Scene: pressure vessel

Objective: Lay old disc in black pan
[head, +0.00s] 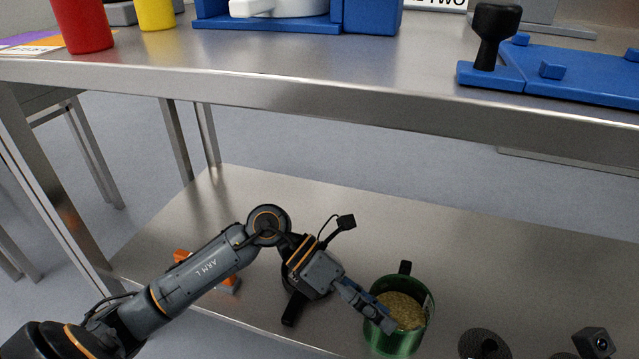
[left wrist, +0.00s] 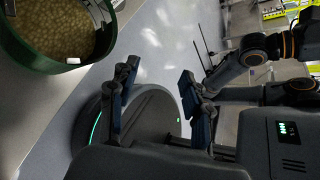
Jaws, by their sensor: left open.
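A black pan (head: 293,309) lies on the lower steel shelf, largely hidden behind my left arm; its handle points toward the front. I cannot make out the old disc in either view, nor whether anything lies in the pan. My left gripper (head: 377,312) is right of the pan, with its fingers in front of the left side of a green mug (head: 408,338). In the left wrist view the fingers (left wrist: 160,103) are apart with nothing between them. The mug, filled with tan grains, also shows there (left wrist: 50,60), beside the fingers.
An orange and grey object (head: 228,285) lies left of the pan, partly behind my arm. The upper tabletop (head: 300,85) overhangs the shelf's back, carrying red and yellow cylinders, a blue holder and a blue plate (head: 575,80). The shelf behind the mug is clear.

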